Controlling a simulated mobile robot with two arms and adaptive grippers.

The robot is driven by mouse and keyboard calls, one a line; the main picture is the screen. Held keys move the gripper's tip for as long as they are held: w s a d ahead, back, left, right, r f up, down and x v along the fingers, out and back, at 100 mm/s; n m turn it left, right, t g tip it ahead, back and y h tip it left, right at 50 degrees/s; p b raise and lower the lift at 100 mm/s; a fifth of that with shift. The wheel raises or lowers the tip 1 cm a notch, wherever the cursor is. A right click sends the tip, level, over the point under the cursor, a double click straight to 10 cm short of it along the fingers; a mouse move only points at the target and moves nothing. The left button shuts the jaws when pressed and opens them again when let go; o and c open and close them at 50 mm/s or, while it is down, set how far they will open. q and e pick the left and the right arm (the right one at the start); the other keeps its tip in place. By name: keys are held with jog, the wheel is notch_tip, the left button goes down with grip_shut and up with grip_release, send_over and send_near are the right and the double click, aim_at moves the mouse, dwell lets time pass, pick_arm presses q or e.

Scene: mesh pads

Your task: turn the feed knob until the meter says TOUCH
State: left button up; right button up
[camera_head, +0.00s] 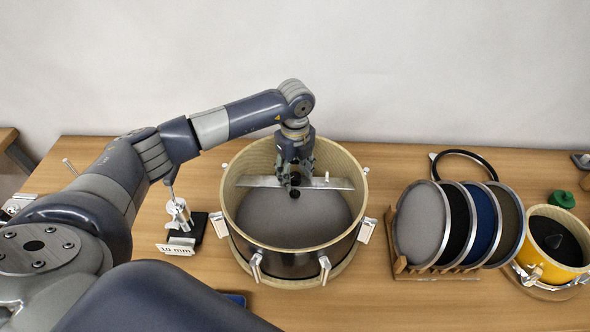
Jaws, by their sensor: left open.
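A metal bar (255,182) lies across the open top of a wooden-walled drum (233,222). A small dark round part (295,179), perhaps the feed knob, sits at the middle of the bar, with a black tip (295,194) just below it. My left gripper (295,176) points down over the bar's middle, open, with its fingers around or just above the dark part; I cannot tell if they touch it. The fingers partly hide the knob area. No meter showing TOUCH can be made out. My right gripper is not in view.
A white "10 mm" label (174,250) and a small metal piece on a black base (197,232) stand left of the drum. Right of it are a wooden rack (400,266) of round mesh pads, a black ring (463,152) and a yellow drum (550,272).

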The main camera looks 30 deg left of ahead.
pick_arm(q)
jog(key=shift+c, duration=1.1)
jog(key=c, duration=0.9)
jog(key=shift+o, duration=0.2)
jog(key=shift+f+m+b, duration=0.1)
jog(key=shift+m+b, duration=0.2)
jog(key=shift+b, duration=0.05)
jog(key=m+b, duration=0.3)
jog(key=m, duration=0.1)
jog(key=shift+m+b, duration=1.15)
jog(key=shift+m, duration=0.45)
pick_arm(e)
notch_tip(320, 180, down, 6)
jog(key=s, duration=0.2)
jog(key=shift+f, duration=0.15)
